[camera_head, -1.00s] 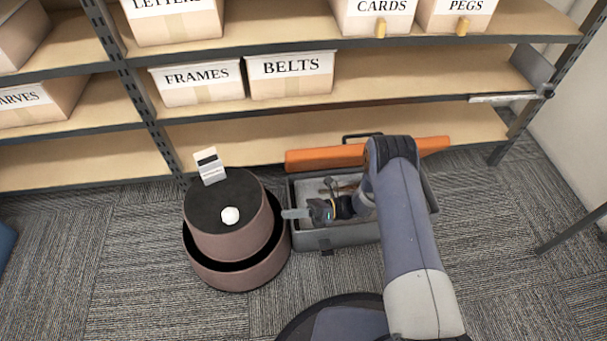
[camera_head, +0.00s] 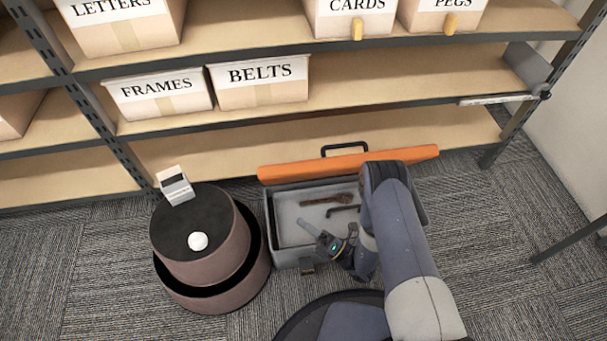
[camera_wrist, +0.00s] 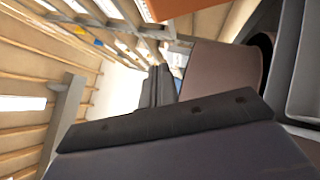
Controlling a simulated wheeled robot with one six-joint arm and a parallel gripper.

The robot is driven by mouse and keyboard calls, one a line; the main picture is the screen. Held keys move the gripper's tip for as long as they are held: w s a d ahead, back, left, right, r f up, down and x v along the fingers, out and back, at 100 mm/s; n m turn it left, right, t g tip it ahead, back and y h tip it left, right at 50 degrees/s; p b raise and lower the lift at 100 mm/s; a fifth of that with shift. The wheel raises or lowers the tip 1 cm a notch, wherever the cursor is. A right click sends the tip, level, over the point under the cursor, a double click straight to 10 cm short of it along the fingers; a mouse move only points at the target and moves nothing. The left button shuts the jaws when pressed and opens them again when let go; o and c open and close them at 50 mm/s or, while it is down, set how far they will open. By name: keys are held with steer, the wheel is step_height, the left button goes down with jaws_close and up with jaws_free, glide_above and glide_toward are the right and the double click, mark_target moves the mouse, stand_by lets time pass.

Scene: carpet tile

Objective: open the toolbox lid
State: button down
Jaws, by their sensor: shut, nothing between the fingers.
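The grey toolbox (camera_head: 288,256) stands on the carpet in front of the shelf, with several tools, including a brown wrench (camera_head: 327,200), lying inside. Its orange lid (camera_head: 345,163) stands raised along the back edge, with a dark handle (camera_head: 345,148) at its top. In the wrist view the orange lid (camera_wrist: 175,7) shows at the top and the toolbox wall (camera_wrist: 303,80) at the right. My gripper (camera_head: 305,225) is shut and empty, over the front left part of the open toolbox and apart from the lid. My arm hides the toolbox's right part.
A brown two-tier round stand (camera_head: 235,255) is close on the left, carrying a white ball (camera_head: 198,241) and a small white card holder (camera_head: 175,185). The shelf (camera_head: 240,150) with labelled boxes rises behind. Carpet is clear at the right.

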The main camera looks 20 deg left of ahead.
steer(key=w+a+r+b, duration=0.1)
steer(key=w+a+r, duration=0.1)
steer(key=a, duration=0.3)
steer(key=w+a+r+b, duration=0.2)
steer(key=w+a+r, duration=0.1)
steer(key=a, duration=0.2)
steer(key=shift+a+r, duration=0.3)
steer(key=shift+a, duration=0.1)
steer(key=shift+w, duration=0.1)
